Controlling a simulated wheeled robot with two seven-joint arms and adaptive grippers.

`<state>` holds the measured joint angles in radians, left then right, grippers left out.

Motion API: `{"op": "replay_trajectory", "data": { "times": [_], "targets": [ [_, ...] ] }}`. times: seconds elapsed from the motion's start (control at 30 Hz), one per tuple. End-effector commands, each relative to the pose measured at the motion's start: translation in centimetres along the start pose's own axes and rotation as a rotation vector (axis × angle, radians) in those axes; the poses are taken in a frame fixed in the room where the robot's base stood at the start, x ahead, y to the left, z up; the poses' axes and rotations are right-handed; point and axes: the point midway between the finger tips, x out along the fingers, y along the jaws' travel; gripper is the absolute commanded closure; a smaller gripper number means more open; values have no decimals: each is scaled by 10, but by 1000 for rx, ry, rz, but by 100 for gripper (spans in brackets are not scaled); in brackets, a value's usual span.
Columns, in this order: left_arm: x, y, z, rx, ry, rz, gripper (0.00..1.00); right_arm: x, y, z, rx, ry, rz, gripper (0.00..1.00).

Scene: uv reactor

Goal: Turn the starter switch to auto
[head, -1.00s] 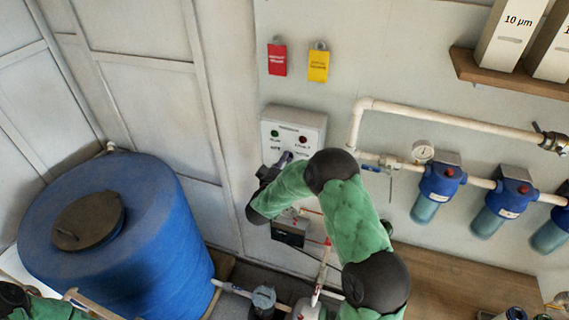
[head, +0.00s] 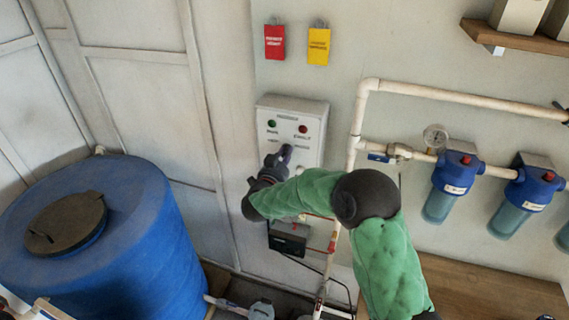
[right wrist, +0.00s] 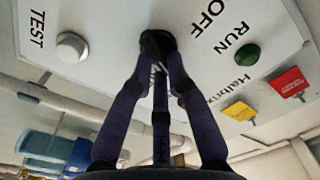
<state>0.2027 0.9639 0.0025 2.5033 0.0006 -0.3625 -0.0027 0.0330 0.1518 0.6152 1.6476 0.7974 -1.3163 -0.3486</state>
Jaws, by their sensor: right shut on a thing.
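The starter box (head: 309,113) is a pale wall panel with a green lamp (head: 271,124) and a red lamp (head: 303,129). My right gripper (head: 285,153) reaches its lower face and hides the switch in the head view. In the right wrist view the fingers of my right gripper (right wrist: 160,66) are closed around a dark switch knob (right wrist: 157,42). The panel (right wrist: 105,22) there bears the words TEST, OFF and RUN, a white round button (right wrist: 72,47) and a green lamp (right wrist: 247,55). The knob's pointing direction is hidden by the fingers. My left gripper is not seen.
A red tag (head: 275,43) and a yellow tag (head: 318,47) hang above the box. A white pipe (head: 450,93) and blue filter housings (head: 451,187) are to the right. A blue tank (head: 120,240) stands at left. A dark box (head: 288,240) is below my gripper.

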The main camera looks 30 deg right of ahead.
Motion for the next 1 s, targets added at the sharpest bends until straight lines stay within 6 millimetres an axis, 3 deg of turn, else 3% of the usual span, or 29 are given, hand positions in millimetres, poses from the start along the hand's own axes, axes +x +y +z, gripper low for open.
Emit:
{"op": "replay_trajectory", "data": {
  "times": [0.3,0.83,0.87,0.9,0.93,1.0],
  "targets": [
    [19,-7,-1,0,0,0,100,0,1,1,119,0,-1,100],
    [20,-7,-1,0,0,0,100,0,1,0,142,0,0,100],
    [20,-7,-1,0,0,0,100,0,1,0,142,0,0,77],
    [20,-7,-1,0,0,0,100,0,1,0,142,0,0,66],
    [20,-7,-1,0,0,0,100,0,1,0,142,0,0,59],
    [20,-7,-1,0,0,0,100,0,1,0,141,0,0,59]
  ]
}}
